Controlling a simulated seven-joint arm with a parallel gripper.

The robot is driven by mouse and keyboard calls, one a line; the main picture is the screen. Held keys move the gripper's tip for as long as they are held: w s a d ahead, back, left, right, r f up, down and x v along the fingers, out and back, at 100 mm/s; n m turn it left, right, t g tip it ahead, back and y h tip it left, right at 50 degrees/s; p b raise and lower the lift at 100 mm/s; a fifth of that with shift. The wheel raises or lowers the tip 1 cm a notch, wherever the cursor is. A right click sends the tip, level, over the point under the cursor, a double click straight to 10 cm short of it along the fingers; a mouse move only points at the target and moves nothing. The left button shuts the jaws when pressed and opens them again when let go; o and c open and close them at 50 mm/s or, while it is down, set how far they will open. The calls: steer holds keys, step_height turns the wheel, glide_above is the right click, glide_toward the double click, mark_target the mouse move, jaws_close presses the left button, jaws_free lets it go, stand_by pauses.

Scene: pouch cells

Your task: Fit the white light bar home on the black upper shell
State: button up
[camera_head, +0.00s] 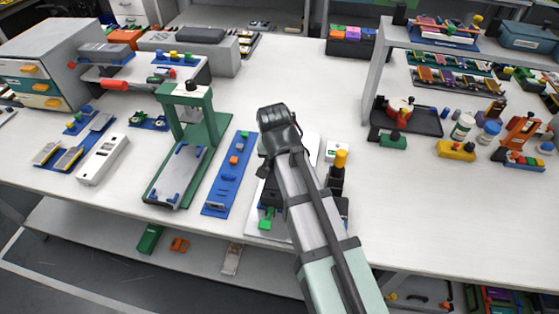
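My arm reaches in from the bottom right over the middle of the table. Its dark wrist end (278,130) is above a pale plate (254,222). The gripper fingers are hidden or too dark to make out, so I cannot tell whether they are open or hold anything. A black piece (271,194) shows just left of my arm on the plate, partly covered; it may be the black upper shell. I cannot make out the white light bar with certainty; my arm covers much of this spot.
A blue strip fixture (222,188) and a green press stand (207,130) are left of my arm. A yellow-topped black device (338,175) stands close on its right. A grey shelf rack (376,75) is at the right. The table's front right is clear.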

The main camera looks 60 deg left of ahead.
steer(key=shift+f, duration=0.35)
steer(key=o, duration=1.1)
steer(key=shift+r, duration=0.1)
steer(key=v, duration=1.3)
steer(key=shift+s+r, duration=0.1)
steer(key=shift+r, duration=0.2)
